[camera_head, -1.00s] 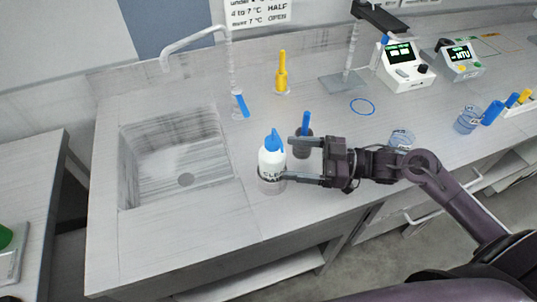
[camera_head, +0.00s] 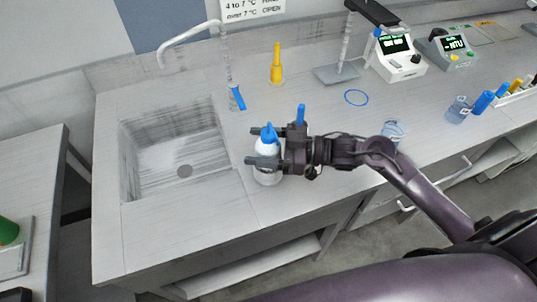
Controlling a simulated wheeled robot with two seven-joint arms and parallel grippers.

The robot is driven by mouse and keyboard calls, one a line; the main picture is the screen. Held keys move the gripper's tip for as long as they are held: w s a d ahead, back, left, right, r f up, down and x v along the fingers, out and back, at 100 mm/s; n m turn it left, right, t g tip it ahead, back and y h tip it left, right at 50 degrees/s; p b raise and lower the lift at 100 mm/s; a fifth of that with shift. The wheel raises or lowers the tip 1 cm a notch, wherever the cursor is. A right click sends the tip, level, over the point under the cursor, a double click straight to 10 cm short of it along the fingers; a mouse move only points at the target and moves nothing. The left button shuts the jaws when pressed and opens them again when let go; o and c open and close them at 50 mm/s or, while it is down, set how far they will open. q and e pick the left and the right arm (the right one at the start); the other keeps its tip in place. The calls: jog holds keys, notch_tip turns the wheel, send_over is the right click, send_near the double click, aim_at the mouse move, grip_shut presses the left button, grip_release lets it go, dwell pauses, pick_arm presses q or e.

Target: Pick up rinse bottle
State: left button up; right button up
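The rinse bottle (camera_head: 267,147) is white with a blue spout cap and stands upright on the counter, right of the sink. My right gripper (camera_head: 263,146) reaches in from the right at the bottle's upper body. One finger crosses the near side of the bottle and the other is at its far side, below the cap. My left gripper is not in view.
The sink (camera_head: 180,145) lies left of the bottle. A blue-topped item (camera_head: 301,114) stands just behind my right gripper. Bare counter lies in front of the bottle.

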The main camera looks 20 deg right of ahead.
jog(key=c, duration=0.9)
